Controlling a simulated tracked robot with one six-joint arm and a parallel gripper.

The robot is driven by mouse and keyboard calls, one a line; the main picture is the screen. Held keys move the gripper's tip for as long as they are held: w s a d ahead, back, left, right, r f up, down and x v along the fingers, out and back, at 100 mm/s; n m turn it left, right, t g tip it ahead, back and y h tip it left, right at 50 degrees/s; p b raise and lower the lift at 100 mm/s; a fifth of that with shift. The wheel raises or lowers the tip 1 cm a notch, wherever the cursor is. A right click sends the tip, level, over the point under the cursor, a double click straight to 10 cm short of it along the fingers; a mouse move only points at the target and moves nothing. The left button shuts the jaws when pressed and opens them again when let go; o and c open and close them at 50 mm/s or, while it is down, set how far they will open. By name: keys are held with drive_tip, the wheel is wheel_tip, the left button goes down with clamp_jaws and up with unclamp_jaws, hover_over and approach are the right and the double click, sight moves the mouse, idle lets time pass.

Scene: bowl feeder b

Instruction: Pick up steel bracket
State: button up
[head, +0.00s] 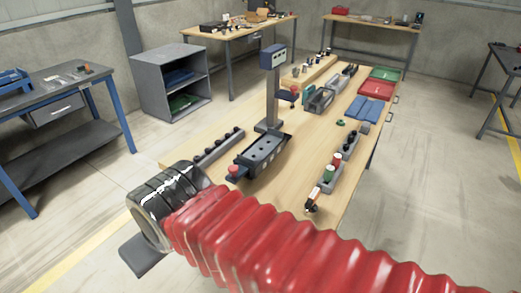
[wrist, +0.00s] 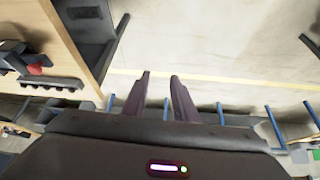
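I cannot make out a steel bracket for certain in either view. The wooden workbench (head: 225,190) in the head view carries many small parts, too small to tell apart. My gripper (wrist: 160,75) shows in the wrist view with its two dark fingers apart and nothing between them. Floor lies behind the fingers, and the bench edge is off to the left. In the head view my red ribbed arm crosses the front and hides the near end of the bench; the fingers cannot be made out there.
On the bench stand a dark fixture with a post (head: 272,90), a black-knobbed rack (head: 218,148), grey bins (head: 320,101), a red tray (head: 370,89), a green tray (head: 384,73) and blue pieces (head: 366,108). A grey shelf (head: 170,83) and blue-legged table (head: 60,88) stand left. Floor between is clear.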

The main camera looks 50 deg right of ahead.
drive_tip(key=w+d+r+m, duration=0.2)
drive_tip(key=w+d+m, duration=0.1)
drive_tip(key=d+m, duration=0.4)
drive_tip(key=w+d+r+m+g, duration=0.1)
drive_tip(key=w+d+r+m, duration=0.1)
drive_tip(key=w+d+m, duration=0.3)
drive_tip(key=w+d+r+m, duration=0.2)
drive_tip(key=d+m, duration=0.6)
drive_tip(key=s+d+m, duration=0.1)
drive_tip(key=d+m, duration=1.4)
drive_tip(key=d, duration=0.6)
drive_tip(key=shift+s+f, duration=0.35)
drive_tip(key=shift+f, duration=0.1)
drive_tip(key=x, duration=0.8)
drive_tip(key=shift+w+a+f, duration=0.1)
drive_tip(key=shift+f, duration=0.25)
